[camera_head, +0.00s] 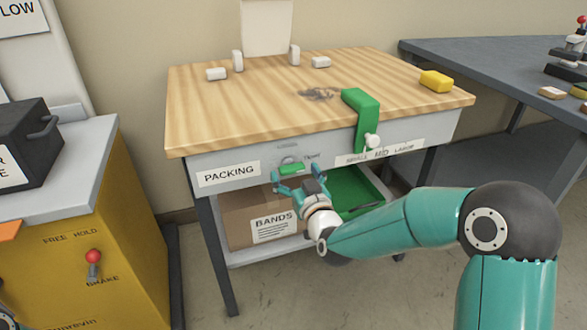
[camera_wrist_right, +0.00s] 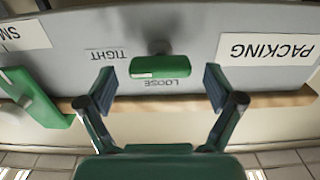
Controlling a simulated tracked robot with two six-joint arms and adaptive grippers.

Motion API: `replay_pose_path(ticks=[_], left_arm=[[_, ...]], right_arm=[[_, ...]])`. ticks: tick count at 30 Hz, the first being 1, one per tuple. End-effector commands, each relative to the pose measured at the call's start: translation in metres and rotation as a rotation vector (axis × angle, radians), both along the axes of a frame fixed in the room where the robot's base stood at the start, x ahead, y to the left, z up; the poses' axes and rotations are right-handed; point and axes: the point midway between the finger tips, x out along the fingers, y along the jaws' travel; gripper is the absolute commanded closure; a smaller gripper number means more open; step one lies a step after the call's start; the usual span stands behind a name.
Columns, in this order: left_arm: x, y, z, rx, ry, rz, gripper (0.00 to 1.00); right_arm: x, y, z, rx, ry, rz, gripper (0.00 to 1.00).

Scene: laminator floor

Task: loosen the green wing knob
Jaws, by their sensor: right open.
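The green wing knob (camera_head: 291,168) sits on the grey front of the packing bench, right of the PACKING label. In the right wrist view, which is upside down, the knob (camera_wrist_right: 160,67) lies level, with TIGHT and LOOSE printed near it. My right gripper (camera_head: 297,179) is open just in front of and slightly below the knob. In the wrist view, the knob appears between the spread fingers (camera_wrist_right: 159,84), with a gap on each side, and neither finger appears to touch it.
A green clamp (camera_head: 361,108) hangs over the bench's front edge, right of the knob. Below are a BANDS box (camera_head: 240,215) and a green tray (camera_head: 349,190). A yellow block (camera_head: 436,80) lies on the wooden top (camera_head: 230,110). A yellow cabinet (camera_head: 105,275) stands at left.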

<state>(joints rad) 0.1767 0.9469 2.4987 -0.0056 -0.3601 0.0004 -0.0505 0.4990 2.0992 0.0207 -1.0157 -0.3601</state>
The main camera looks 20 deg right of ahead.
Motion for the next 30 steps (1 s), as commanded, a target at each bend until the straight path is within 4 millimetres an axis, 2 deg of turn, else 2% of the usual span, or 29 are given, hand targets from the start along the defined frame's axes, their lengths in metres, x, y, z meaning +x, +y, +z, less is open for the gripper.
replay_pose_path(ticks=[6, 16, 17, 27, 28, 30], left_arm=[[0.000, 0.000, -0.001, 0.000, 0.000, 0.000, 0.60], [0.000, 0.000, -0.001, 0.000, 0.000, 0.000, 0.60], [0.000, 0.000, -0.001, 0.000, 0.000, 0.000, 0.60], [0.000, 0.000, -0.001, 0.000, 0.000, 0.000, 0.60], [0.000, 0.000, -0.001, 0.000, -0.001, 0.001, 0.60], [0.000, 0.000, -0.001, 0.000, 0.000, 0.000, 0.60]], right_arm=[[0.020, 0.001, 0.000, 0.000, 0.000, 0.000, 0.08], [0.022, 0.001, 0.000, 0.000, 0.001, 0.000, 0.08], [0.022, 0.001, 0.000, 0.000, 0.001, 0.000, 0.12], [0.022, 0.001, 0.000, 0.000, 0.000, 0.000, 0.68], [0.022, -0.005, 0.000, 0.000, 0.000, -0.003, 0.68], [0.022, -0.002, 0.000, -0.001, 0.000, -0.001, 0.69]])
